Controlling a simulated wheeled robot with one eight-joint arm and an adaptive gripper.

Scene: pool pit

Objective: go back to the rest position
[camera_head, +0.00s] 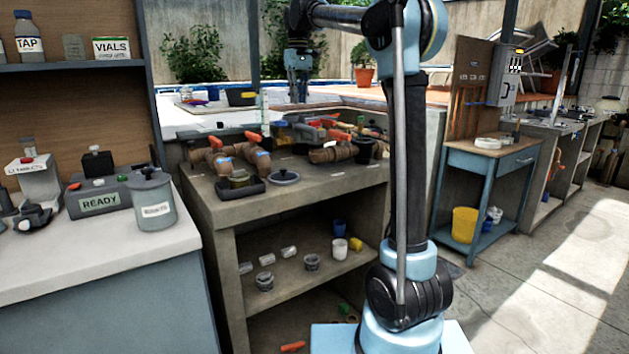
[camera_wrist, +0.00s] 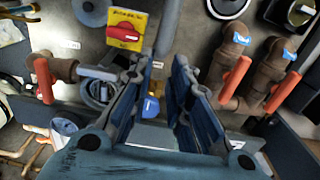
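My gripper (camera_head: 298,96) hangs pointing down at the end of my raised arm, in the upper middle of the head view, above and behind the pipe bench in the picture. In the wrist view my gripper (camera_wrist: 164,60) shows its two blue-padded fingers apart, with a clear gap between them. Nothing is held in the gap. A small blue and yellow thing (camera_wrist: 151,105) shows through it, beyond the fingers.
The concrete bench (camera_head: 228,207) carries brown pipes (camera_head: 232,155) with red handles. A red switch on a yellow plate (camera_wrist: 126,28) shows below my gripper. A counter (camera_head: 100,255) stands left, a blue side table (camera_head: 480,160) right. Paved floor (camera_head: 560,280) is clear at lower right.

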